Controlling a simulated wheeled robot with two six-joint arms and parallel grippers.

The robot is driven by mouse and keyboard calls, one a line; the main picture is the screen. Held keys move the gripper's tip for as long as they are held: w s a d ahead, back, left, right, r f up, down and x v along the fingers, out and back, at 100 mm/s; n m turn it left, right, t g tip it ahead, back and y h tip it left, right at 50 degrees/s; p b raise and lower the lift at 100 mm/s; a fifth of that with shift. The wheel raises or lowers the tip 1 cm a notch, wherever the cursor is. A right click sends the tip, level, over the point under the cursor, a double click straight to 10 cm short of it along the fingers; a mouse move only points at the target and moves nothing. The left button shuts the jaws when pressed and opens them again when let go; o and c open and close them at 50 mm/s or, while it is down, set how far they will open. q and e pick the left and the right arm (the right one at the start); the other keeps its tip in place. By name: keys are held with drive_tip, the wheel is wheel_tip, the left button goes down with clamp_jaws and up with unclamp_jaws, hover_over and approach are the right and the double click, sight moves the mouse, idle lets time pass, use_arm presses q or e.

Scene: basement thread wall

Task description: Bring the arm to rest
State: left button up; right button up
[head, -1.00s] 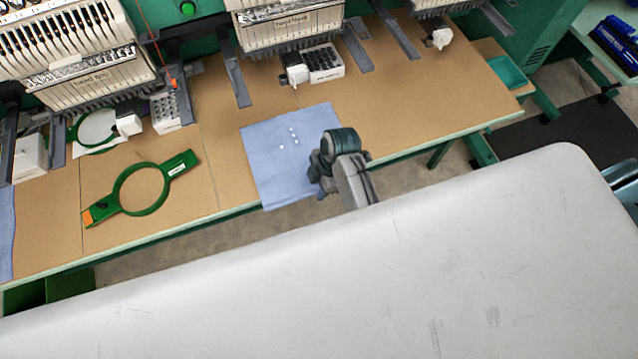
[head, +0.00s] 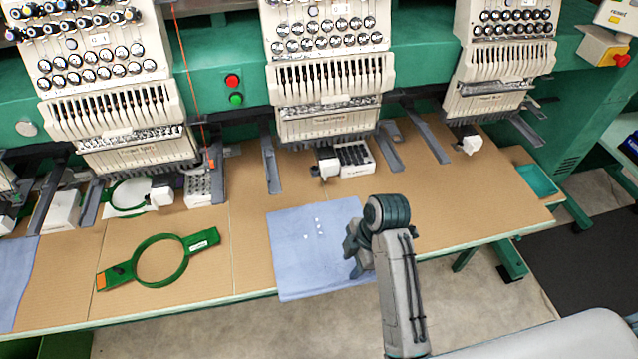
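My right arm reaches up from the bottom of the head view. Its gripper (head: 353,252) is at the right edge of a blue cloth (head: 300,262) on the brown table (head: 440,220). The wrist hides most of the gripper, so I cannot tell whether its fingers are open or shut. Several small white pieces lie on the cloth, left of the gripper. My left gripper is not in view.
A green hoop (head: 188,259) lies on the table to the left. Embroidery machine heads (head: 332,85) stand along the back. A teal tray (head: 537,180) sits at the table's right end. Open floor (head: 350,325) lies in front of the table.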

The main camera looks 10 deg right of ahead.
drive_tip(key=s+d+r+m+t+h, duration=0.1)
drive_tip(key=s+d+m+t+h, duration=0.25)
drive_tip(key=s+d+m, duration=1.05)
wheel_tip(320, 180, down, 40)
drive_tip(key=s+m+g+b, duration=0.2)
drive_tip(key=s+m+b, duration=0.15)
drive_tip(key=b, duration=0.45)
drive_tip(key=s+d+f+b, duration=0.1)
drive_tip(key=s+f+b, duration=0.1)
drive_tip(key=s+f, duration=0.6)
drive_tip(key=s+f+b, duration=0.3)
drive_tip(key=s+f, duration=0.6)
drive_tip(key=f, duration=0.5)
drive_tip(key=shift+d+f, duration=0.2)
drive_tip(key=shift+d, duration=0.2)
